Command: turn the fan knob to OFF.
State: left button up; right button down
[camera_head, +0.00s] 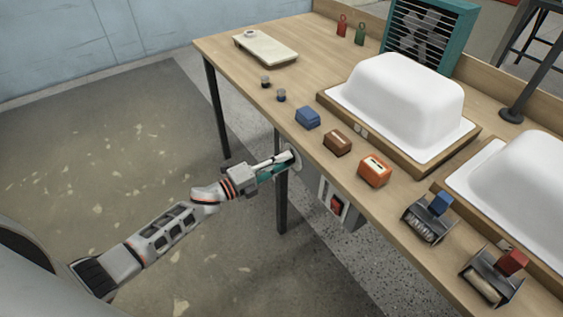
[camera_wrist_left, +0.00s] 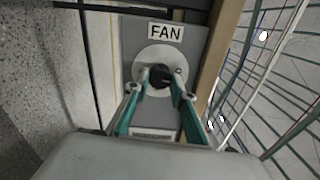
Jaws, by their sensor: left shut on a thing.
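The fan knob (camera_wrist_left: 160,76) is a small black knob on a pale round dial (camera_wrist_left: 145,56). The dial is fixed to a grey panel under a white FAN label (camera_wrist_left: 165,32). In the head view, the dial (camera_head: 295,157) shows just under the table's front edge, partly behind my gripper. My left gripper (camera_wrist_left: 160,84) has its two teal fingers on either side of the knob, closed on it. It also shows in the head view (camera_head: 288,161), reaching to the dial. Any setting marks are too small to read. My right gripper is not in view.
The wooden table (camera_head: 290,70) bears white tub shells (camera_head: 405,95), a teal-framed fan (camera_head: 425,35), and coloured blocks along its front. A grey box with a red switch (camera_head: 336,206) hangs under the front edge. The floor left of the table is clear.

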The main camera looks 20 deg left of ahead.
pick_arm(q)
jog(key=shift+a+r+n, duration=0.1)
jog(key=shift+n, duration=0.5)
jog(key=o, duration=1.1)
jog(key=v, duration=1.2)
